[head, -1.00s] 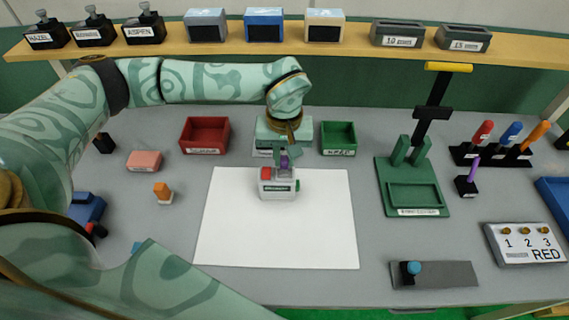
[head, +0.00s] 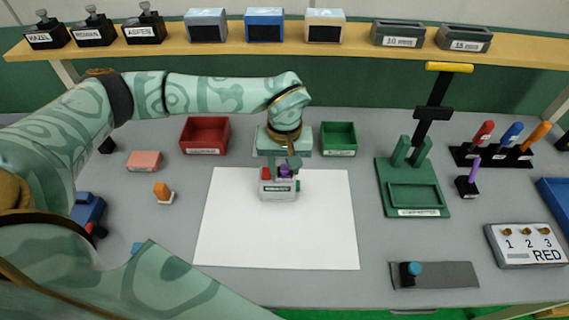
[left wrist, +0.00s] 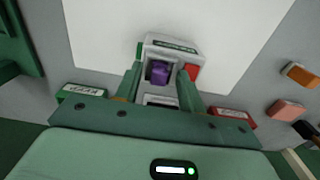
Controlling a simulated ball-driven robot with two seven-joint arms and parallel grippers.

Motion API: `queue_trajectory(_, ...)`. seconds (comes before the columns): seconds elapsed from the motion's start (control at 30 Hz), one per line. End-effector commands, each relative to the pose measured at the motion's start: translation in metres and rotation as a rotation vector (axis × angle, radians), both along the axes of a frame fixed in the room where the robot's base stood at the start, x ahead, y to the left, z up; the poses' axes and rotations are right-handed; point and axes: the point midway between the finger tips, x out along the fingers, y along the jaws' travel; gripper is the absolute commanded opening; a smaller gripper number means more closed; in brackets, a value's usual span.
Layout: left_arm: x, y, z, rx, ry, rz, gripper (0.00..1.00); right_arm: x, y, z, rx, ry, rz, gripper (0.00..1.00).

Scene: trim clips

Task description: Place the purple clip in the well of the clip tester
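The clip tester (head: 279,190) is a small light-grey box with a label, a red part on top at left and a green part at its right side. It stands on the white sheet. The purple clip (head: 285,172) is at the top of the tester. In the left wrist view the clip (left wrist: 160,72) sits in the dark recess of the tester (left wrist: 168,46), beside the red part. My left gripper (head: 286,165) is open around the clip, with gaps between its fingers (left wrist: 159,80) and the clip. My right gripper is not in view.
The white sheet (head: 230,235) is otherwise clear. A red bin (head: 205,136) and a green bin (head: 338,138) stand behind it. A green press-like stand (head: 413,195) is at right, with a numbered box (head: 524,244) beyond. An orange block (head: 162,190) and a pink block (head: 144,160) lie left.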

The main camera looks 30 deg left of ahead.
Motion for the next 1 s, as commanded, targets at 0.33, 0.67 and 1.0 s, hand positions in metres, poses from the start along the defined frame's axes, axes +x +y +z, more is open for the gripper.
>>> queue_trajectory(0.33,0.001,0.000,0.075,0.000,-0.005,0.000,0.39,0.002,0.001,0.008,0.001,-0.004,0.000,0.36)
queue_trajectory(0.67,0.000,0.000,0.118,0.000,-0.001,0.000,0.39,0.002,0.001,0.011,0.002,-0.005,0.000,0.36)
queue_trajectory(1.0,0.000,0.000,0.119,0.000,0.000,0.001,0.39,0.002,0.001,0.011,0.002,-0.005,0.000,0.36)
